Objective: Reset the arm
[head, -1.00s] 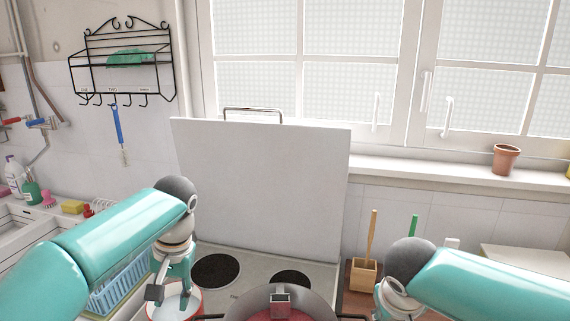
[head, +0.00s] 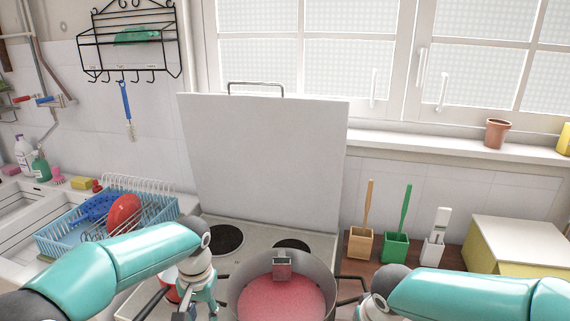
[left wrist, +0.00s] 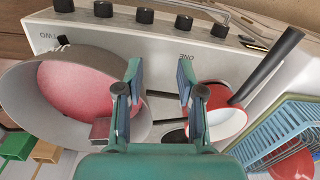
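My left gripper (head: 203,308) hangs over the front of the stove in the head view, between the large pot and a smaller red and white pan. In the left wrist view its two fingers (left wrist: 160,85) are spread apart with nothing between them. The teal left arm comes in from the lower left. My right arm comes in from the lower right, its wrist beside the pot; its gripper fingers are below the picture edge and hidden.
The large grey pot (head: 246,278) holds pink contents. The red and white pan (left wrist: 226,124) has a dark handle. A blue dish rack (head: 62,243) stands left; several utensil holders (head: 362,243) stand right. A white upright panel (head: 262,160) stands behind the stove.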

